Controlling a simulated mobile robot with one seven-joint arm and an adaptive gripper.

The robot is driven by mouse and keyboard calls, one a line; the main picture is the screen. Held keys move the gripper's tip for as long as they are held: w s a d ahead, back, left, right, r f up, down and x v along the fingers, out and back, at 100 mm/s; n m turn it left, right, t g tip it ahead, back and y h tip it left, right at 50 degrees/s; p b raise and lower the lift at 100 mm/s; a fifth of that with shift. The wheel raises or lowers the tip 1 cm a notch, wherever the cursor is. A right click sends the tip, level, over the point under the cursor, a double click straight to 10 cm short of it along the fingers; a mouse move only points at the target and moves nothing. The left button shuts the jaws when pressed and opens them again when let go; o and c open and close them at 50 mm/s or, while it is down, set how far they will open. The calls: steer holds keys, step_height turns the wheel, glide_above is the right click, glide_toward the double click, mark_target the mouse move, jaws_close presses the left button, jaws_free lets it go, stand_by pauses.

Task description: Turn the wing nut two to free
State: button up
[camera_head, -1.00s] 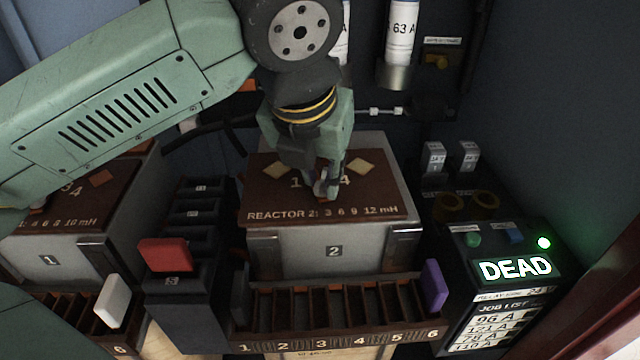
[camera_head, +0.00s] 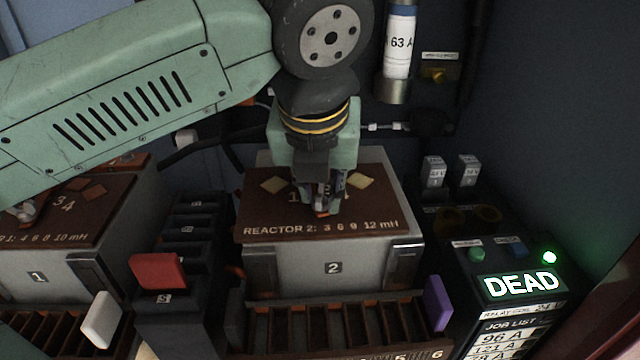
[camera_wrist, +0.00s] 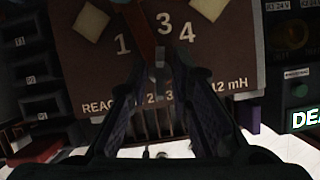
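Reactor 2 is a grey box (camera_head: 280,268) with a brown top panel (camera_head: 262,212); the panel also shows in the wrist view (camera_wrist: 80,65). The wing nut is mostly hidden by my gripper in the head view. In the wrist view, a small grey metal piece (camera_wrist: 159,58), likely the wing nut, shows between my fingers, beside a brown-orange strip (camera_wrist: 146,28). My gripper (camera_head: 326,207) points down over the middle of the panel. Its fingers (camera_wrist: 158,72) stand on either side of the metal piece with a gap between them; contact is not clear.
Reactor 1 (camera_head: 38,278) stands at the left. A black unit with a red handle (camera_head: 158,271) sits between the boxes. A slotted rack with a purple tab (camera_head: 437,303) lies in front.

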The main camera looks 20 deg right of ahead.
steer(key=shift+o, duration=0.7)
steer(key=shift+r, duration=0.1)
steer(key=shift+s+r, duration=0.1)
steer(key=shift+r, duration=0.25)
steer(key=v, duration=1.1)
